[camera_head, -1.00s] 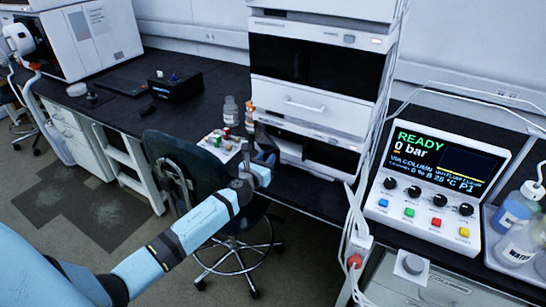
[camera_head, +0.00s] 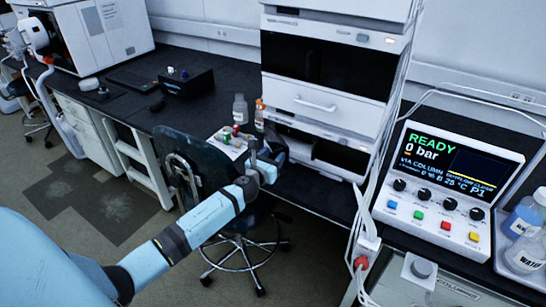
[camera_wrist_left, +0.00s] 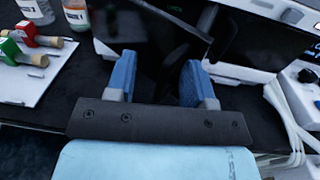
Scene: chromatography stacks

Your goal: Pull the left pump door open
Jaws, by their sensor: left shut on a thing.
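My left gripper (camera_head: 266,162) is at the lower left front of the white instrument stack (camera_head: 317,106), beside its lowest module. In the left wrist view its two blue fingers (camera_wrist_left: 158,82) stand apart on either side of a dark panel, the left pump door (camera_wrist_left: 160,58), and are shut on it. The door's outline is hard to make out against the dark front behind it. In the head view the fingers and arm hide much of the door. The lowest module's dark opening (camera_head: 341,156) shows to the right. My right gripper is not in view.
A white tray with small fittings (camera_head: 229,144) and two bottles (camera_head: 240,109) stand left of the stack. A dark chair (camera_head: 200,165) is below my arm. Cables (camera_head: 368,200) hang right of the stack, beside the READY control unit (camera_head: 452,185).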

